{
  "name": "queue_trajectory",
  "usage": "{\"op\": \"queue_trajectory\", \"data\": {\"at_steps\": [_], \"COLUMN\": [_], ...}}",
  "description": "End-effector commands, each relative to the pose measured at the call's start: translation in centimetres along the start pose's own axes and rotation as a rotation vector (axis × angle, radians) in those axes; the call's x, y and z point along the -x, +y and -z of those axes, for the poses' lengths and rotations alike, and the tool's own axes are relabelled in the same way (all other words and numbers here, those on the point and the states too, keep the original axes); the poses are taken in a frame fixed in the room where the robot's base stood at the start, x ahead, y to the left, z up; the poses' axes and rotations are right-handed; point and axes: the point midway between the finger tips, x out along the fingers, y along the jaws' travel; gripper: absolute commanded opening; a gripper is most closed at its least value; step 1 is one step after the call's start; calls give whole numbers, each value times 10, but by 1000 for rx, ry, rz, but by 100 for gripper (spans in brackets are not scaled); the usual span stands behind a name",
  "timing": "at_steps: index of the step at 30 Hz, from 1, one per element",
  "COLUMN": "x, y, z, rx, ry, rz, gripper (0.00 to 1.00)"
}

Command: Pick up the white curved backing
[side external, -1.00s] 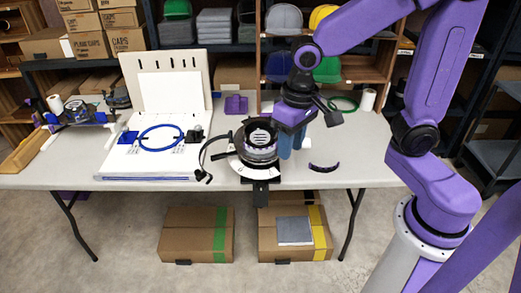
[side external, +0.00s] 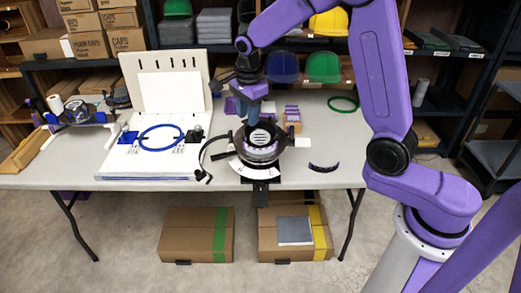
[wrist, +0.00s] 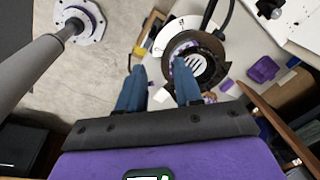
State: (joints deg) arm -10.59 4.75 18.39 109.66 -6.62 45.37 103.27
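A white curved strip, which looks like the backing (side external: 246,172), lies along the front left of a round black fixture (side external: 262,150) on the table. Its white arc also shows at the upper left of the fixture in the wrist view (wrist: 157,33). My gripper (side external: 254,112) points down above the back of the fixture, apart from the strip. In the wrist view its two blue fingers (wrist: 160,66) are spread with nothing between them. The right finger overlaps the dark ring in that picture. The ring hides part of the strip.
A white board with a blue hoop (side external: 160,140) stands left of the fixture. Small purple and yellow pieces (side external: 292,120) lie behind it to the right. A dark curved piece (side external: 324,168) and a green ring (side external: 343,104) lie on the right, with clear table between them.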

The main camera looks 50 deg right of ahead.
Motion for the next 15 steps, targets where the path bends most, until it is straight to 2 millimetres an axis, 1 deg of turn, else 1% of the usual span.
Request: {"op": "queue_trajectory", "data": {"at_steps": [3,9,12,15], "x": [-10,-23,-28,-31], "y": [-12,-22,-24,-25], "z": [17,46,58,66], "rx": [-199,-506,-618,-689], "ry": [15,36,44,48], "rz": [3,10,15,19], "gripper": [34,34,34,34]}}
